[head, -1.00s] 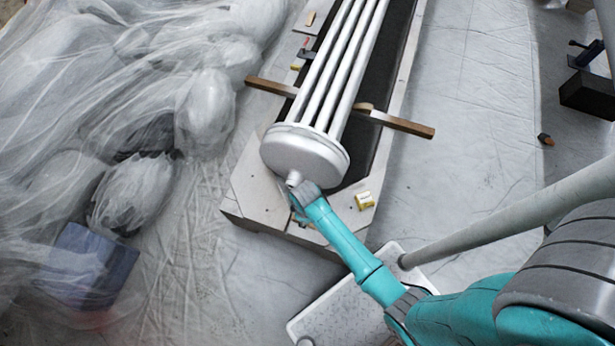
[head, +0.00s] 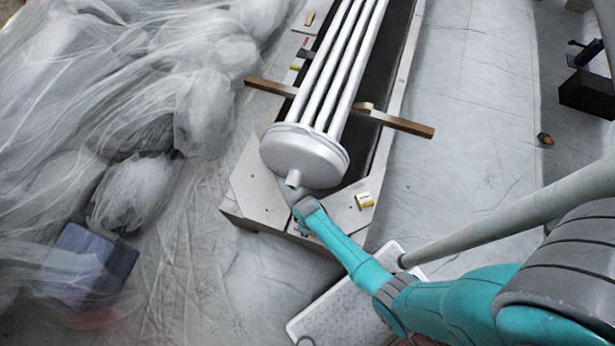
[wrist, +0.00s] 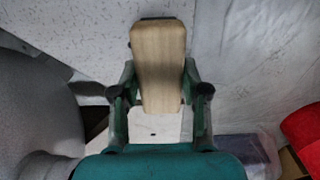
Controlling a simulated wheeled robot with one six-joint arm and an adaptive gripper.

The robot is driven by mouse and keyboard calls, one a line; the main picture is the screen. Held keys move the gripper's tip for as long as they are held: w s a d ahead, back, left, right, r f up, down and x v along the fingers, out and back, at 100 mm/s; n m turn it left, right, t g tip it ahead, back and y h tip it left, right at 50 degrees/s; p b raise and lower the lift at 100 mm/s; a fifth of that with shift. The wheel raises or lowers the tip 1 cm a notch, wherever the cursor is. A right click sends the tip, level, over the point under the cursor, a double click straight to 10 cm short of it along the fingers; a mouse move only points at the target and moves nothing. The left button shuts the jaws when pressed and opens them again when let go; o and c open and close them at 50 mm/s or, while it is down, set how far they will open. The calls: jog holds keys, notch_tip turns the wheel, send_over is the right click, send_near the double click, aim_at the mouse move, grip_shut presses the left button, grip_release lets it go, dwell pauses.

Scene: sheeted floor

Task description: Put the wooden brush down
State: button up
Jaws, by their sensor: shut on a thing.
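The wooden brush (wrist: 158,62) shows in the wrist view as a pale wooden block with rounded corners and a dark far edge. My gripper (wrist: 160,85) is shut on it, with one green finger at each side. Whether the brush touches anything beneath or beyond it cannot be told. In the head view, the end of my arm is by the near end of a bench, below the round metal end of a tube bundle. The brush and the fingers are hidden there behind my arm.
The tube bundle (head: 305,150) lies along the bench (head: 255,190), with wooden bars across it. A white speckled tray (head: 345,305) is below. Plastic-sheeted lumps (head: 130,190) fill the left. Floor right of the bench is mostly clear.

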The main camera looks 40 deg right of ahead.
jog(key=shift+f, duration=0.1)
jog(key=o, duration=1)
notch_tip(320, 180, up, 12)
jog(key=shift+r, duration=0.15)
